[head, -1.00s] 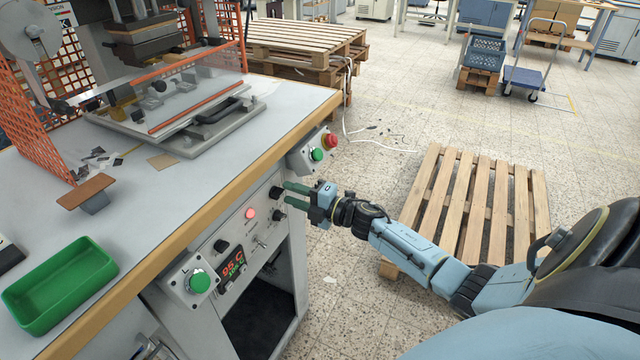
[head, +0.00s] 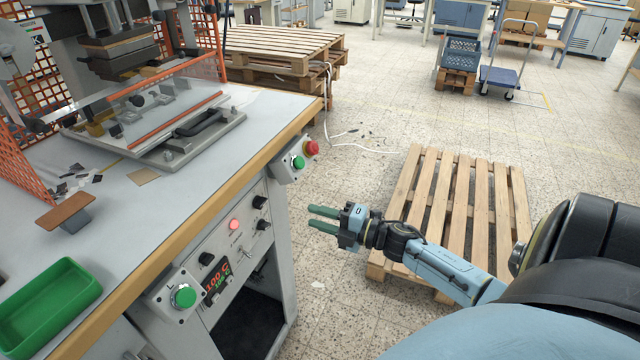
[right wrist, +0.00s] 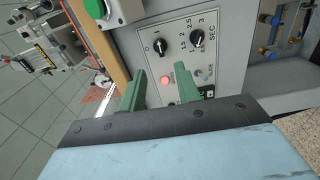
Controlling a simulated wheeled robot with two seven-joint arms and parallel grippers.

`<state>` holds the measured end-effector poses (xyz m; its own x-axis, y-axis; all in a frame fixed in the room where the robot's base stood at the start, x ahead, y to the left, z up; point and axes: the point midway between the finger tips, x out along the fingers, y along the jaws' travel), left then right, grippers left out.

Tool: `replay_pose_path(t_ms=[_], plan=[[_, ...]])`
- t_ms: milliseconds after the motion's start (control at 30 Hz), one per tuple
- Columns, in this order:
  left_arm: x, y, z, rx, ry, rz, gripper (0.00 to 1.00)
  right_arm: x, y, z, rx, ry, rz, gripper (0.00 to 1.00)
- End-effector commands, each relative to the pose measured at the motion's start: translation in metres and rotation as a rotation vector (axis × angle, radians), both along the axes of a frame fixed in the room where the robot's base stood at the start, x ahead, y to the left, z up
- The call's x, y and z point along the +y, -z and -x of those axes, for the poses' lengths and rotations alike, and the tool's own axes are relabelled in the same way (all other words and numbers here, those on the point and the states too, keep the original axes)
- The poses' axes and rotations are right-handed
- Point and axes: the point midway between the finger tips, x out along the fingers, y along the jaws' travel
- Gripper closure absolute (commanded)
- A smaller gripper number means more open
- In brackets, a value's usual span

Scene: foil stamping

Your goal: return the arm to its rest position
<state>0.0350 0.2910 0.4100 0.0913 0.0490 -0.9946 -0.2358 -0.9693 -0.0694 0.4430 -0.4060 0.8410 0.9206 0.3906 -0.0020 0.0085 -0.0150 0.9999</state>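My right gripper (head: 324,219) is in the head view, to the right of the machine's front panel and apart from it. Its two green fingers stand a little apart with nothing between them. In the right wrist view the fingers (right wrist: 151,88) are also parted and empty, with the panel (right wrist: 215,62) beyond them. My right arm comes in from the lower right. My left gripper is not in view.
The foil stamping machine (head: 125,50) stands on a bench (head: 219,147) with a green tray (head: 48,303) on it. A red button (head: 311,148) and green buttons project from the bench front. A wooden pallet (head: 458,200) lies on the floor behind my right arm.

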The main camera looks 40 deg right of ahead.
Motion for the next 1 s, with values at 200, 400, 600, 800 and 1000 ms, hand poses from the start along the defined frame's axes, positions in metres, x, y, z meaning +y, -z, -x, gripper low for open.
replay_pose_path(t_ms=[200, 400, 600, 800, 1000], plan=[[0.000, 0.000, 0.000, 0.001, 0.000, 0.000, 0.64, 0.000, 0.000, 0.000, 0.000, 0.000, 0.000, 0.67], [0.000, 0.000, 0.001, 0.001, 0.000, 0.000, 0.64, -0.002, 0.012, 0.002, 0.031, 0.026, -0.030, 0.67], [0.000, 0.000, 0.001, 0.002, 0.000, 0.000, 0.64, -0.013, 0.114, 0.029, 0.285, 0.245, -0.253, 0.67], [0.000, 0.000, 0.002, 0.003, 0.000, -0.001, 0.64, -0.003, 0.247, 0.106, 0.639, 0.550, -0.506, 0.67], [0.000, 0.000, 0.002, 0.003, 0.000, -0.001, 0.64, 0.033, 0.351, 0.214, 0.975, 0.842, -0.674, 0.67]])
